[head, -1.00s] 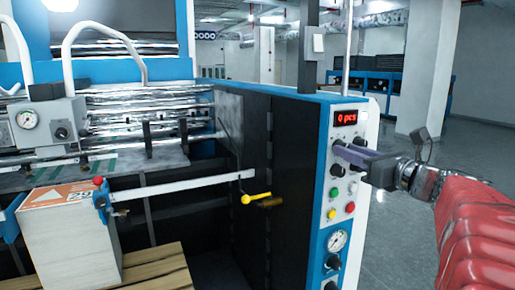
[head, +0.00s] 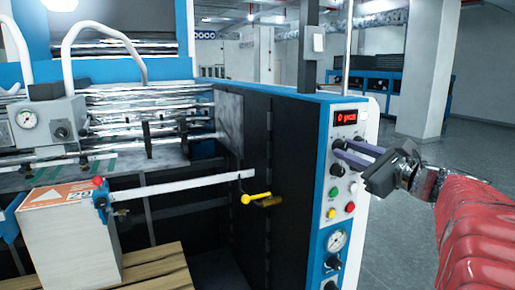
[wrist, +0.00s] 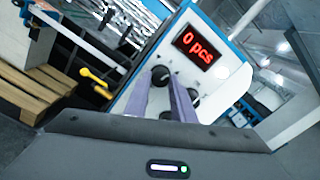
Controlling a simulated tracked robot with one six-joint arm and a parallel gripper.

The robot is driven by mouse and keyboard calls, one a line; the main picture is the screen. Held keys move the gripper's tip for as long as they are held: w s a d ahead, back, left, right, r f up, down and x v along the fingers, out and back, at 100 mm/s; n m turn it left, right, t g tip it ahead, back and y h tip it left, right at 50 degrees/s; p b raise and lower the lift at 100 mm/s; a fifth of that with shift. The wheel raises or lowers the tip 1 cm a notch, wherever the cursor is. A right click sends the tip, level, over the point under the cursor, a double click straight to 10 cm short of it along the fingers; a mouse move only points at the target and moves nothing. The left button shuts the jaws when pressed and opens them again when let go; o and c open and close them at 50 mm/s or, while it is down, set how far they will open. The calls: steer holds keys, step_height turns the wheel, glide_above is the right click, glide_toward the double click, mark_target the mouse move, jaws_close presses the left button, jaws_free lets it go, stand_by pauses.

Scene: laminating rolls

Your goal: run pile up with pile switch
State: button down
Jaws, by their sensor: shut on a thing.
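The control panel (head: 345,180) is on the machine's right end, with a red display (head: 345,118) that reads 0 pcs. The upper black knob (wrist: 160,75) sits below the display, between my fingertips in the wrist view. My gripper (head: 340,148) is shut on this knob, with its purple fingers reaching in from the right and partly hiding it. Its label cannot be read, so I cannot tell from marking whether it is the pile switch. The pile (head: 70,240) is a tall white paper stack on a wooden pallet (head: 155,270) at lower left.
Other black knobs (head: 337,169), a green button (head: 333,192), a yellow button (head: 331,213) and a red button (head: 350,208) are close below my gripper. A yellow-handled lever (head: 257,198) sticks out left of the panel. Open floor (head: 445,220) lies to the right.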

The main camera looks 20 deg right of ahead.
steer(key=shift+n, duration=1.4)
steer(key=shift+a+f, duration=0.1)
steer(key=c, duration=1.5)
jaws_free()
steer(key=shift+s+d, duration=0.15)
steer(key=shift+s, duration=3.3)
steer(key=shift+s+d, duration=0.1)
steer(key=shift+s, duration=3.35)
